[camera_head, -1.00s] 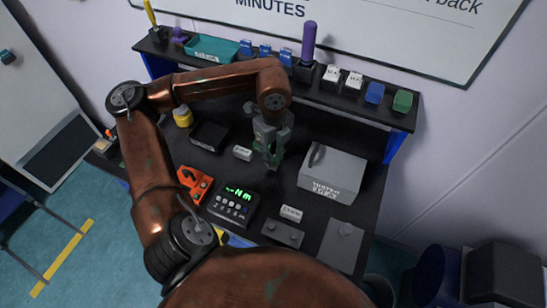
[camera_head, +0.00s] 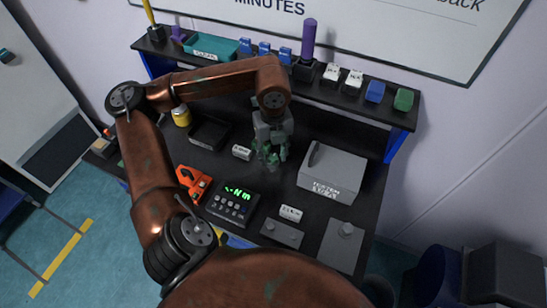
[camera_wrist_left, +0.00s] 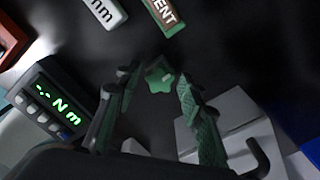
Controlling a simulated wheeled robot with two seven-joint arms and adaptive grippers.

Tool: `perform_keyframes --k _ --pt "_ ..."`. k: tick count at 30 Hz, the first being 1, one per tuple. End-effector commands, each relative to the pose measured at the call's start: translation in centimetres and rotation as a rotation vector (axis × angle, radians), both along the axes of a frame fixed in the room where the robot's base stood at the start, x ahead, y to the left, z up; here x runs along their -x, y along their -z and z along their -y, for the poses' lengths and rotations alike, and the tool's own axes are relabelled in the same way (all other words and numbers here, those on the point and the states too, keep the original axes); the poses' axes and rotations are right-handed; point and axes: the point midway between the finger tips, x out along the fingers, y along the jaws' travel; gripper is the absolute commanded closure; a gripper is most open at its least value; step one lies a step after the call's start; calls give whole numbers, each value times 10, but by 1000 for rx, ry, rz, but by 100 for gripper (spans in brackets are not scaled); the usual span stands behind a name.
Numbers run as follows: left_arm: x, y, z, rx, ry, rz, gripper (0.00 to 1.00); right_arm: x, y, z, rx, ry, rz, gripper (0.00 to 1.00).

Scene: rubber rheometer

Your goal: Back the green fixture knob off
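The green star-shaped fixture knob (camera_wrist_left: 160,79) shows on the dark bench in the left wrist view, between the fingertips of my left gripper (camera_wrist_left: 158,82), with a gap on both sides. The gripper's green-padded fingers are apart and hold nothing. In the head view my left gripper (camera_head: 268,158) points down at the middle of the bench (camera_head: 268,188) and hides the knob. The meter (camera_head: 233,205) shows green dashes and "Nm"; its display also appears in the left wrist view (camera_wrist_left: 54,107). My right gripper is in neither view.
A grey box with a handle (camera_head: 332,174) stands close to the right of the gripper. A small white label block (camera_head: 241,152) is to its left, an orange device (camera_head: 193,182) further left. A black tray (camera_head: 209,132) and yellow jar (camera_head: 181,116) stand behind.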

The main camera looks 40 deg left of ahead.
Motion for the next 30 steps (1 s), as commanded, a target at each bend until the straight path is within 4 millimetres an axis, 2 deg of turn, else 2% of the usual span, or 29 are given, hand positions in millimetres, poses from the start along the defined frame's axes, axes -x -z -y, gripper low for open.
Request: perform_keyframes --k 5,12,17,24,30 --pt "0 0 0 0 101 0 64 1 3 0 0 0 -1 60" --pt "0 0 0 0 379 0 64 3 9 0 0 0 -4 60" --pt "0 0 0 0 458 0 64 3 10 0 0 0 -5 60" --pt "0 1 0 1 736 1 64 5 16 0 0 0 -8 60" --pt "0 0 0 0 852 0 64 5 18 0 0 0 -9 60"
